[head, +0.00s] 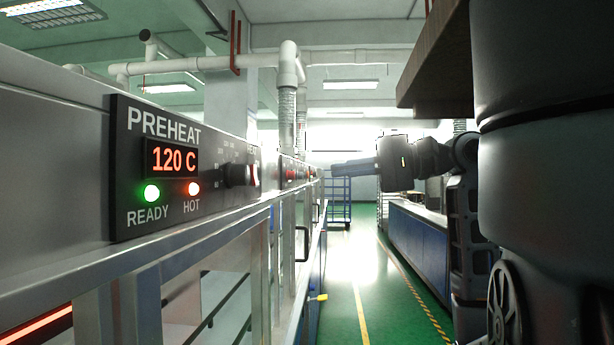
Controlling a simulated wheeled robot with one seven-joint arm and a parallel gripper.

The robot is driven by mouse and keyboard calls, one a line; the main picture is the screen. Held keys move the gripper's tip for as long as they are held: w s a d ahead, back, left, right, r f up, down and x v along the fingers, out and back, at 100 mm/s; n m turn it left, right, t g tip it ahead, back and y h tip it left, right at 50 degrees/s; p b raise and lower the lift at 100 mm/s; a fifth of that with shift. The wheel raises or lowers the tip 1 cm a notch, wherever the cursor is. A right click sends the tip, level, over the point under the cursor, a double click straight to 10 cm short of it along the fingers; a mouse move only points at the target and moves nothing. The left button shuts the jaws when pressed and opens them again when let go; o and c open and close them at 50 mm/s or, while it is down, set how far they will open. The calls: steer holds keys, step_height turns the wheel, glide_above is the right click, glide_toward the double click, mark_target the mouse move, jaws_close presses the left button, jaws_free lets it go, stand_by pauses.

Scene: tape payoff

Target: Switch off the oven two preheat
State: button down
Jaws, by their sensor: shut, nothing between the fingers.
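A black preheat panel (125,215) is on the grey oven front at the left, seen at a steep angle. Its display (172,159) reads 120 C in red. The green READY lamp (152,193) and the red HOT lamp (193,188) are lit. A black knob (238,175) and a small red switch (256,176) sit at the panel's far end; the switch's position is unclear. No oven number is readable. My gripper (337,170) is shut and empty, pointing left, out in the aisle, apart from the panel.
More red controls (290,172) follow along the oven row. A metal rail (160,243) runs below the panel. A blue rack (340,200) stands far down the green aisle (345,270). Blue benches (415,240) line the right, and a brown overhang (435,60) is above.

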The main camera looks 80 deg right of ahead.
mark_target(257, 181)
steer(key=w+b, duration=0.1)
steer(key=w, duration=0.3)
steer(key=w+f+b, duration=0.1)
steer(key=w+b, duration=0.1)
steer(key=w, duration=0.2)
steer(key=w+a+b, duration=0.1)
steer(key=w, duration=0.4)
steer(key=shift+f, duration=0.3)
steer(key=shift+w, duration=0.15)
